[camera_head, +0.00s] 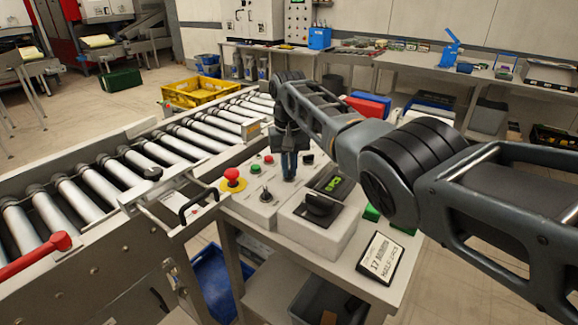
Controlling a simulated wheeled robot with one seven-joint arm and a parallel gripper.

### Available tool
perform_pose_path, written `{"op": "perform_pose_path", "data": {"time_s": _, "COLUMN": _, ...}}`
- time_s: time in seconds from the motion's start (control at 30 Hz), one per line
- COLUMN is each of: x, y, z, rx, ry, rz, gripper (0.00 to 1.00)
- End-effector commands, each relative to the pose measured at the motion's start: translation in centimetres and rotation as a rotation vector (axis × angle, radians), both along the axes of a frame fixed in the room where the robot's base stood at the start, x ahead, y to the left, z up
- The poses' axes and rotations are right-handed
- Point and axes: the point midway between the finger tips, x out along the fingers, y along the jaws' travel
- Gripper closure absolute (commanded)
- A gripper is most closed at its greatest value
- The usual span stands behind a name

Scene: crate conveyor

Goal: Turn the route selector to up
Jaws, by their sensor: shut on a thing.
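A grey control box (246,205) stands on the bench beside the roller conveyor. My gripper (290,178) points down over the back right part of its top face. Its dark, narrow fingers are shut on a small control there, most likely the route selector; the fingers hide it, so which way it points cannot be told. A small dark selector knob (266,195) stands free at the front of the same panel. A red mushroom button (232,175) on a yellow base, a green button (255,169) and a small red button (268,160) sit to the left of the fingers.
A second box with a large black rotary switch (320,205) and a green-lit display (333,184) stands just right of my gripper. A sign card (381,258) is at the bench's front. A black handle (198,202) and the conveyor rollers (120,178) lie left.

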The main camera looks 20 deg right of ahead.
Motion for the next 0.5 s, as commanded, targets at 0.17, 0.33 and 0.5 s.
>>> {"op": "perform_pose_path", "data": {"time_s": 0.17, "x": 0.10, "y": 0.03, "z": 0.10, "rx": 0.000, "ry": -0.004, "rz": 0.001, "gripper": 1.00}}
{"op": "perform_pose_path", "data": {"time_s": 0.33, "x": 0.09, "y": 0.02, "z": 0.11, "rx": 0.000, "ry": -0.004, "rz": 0.001, "gripper": 0.81}}
{"op": "perform_pose_path", "data": {"time_s": 0.5, "x": 0.06, "y": 0.01, "z": 0.07, "rx": 0.001, "ry": -0.002, "rz": 0.001, "gripper": 0.64}}
